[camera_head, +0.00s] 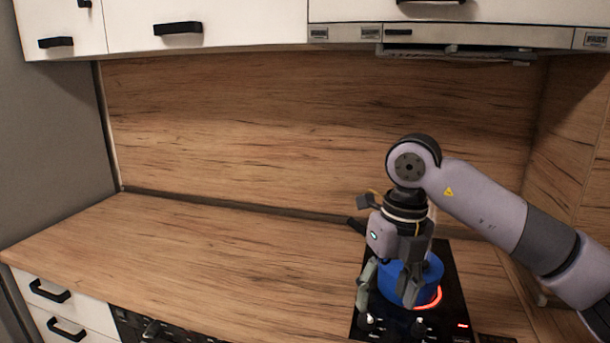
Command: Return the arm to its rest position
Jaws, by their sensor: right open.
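My right arm comes in from the right edge and bends down over the black cooktop. My right gripper (387,297) points downward with its fingers apart. It is in front of a blue pot (433,272) and hides part of it. The pot stands on the cooktop (456,290), over a ring that glows red-orange. I cannot tell whether the fingers touch the pot. My left gripper is not in view.
The wooden countertop (200,255) left of the cooktop is bare. A wooden splashback (250,130) rises behind it. White upper cabinets (220,20) and a range hood (460,37) hang above. A dark handle-like piece (356,226) shows behind the gripper.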

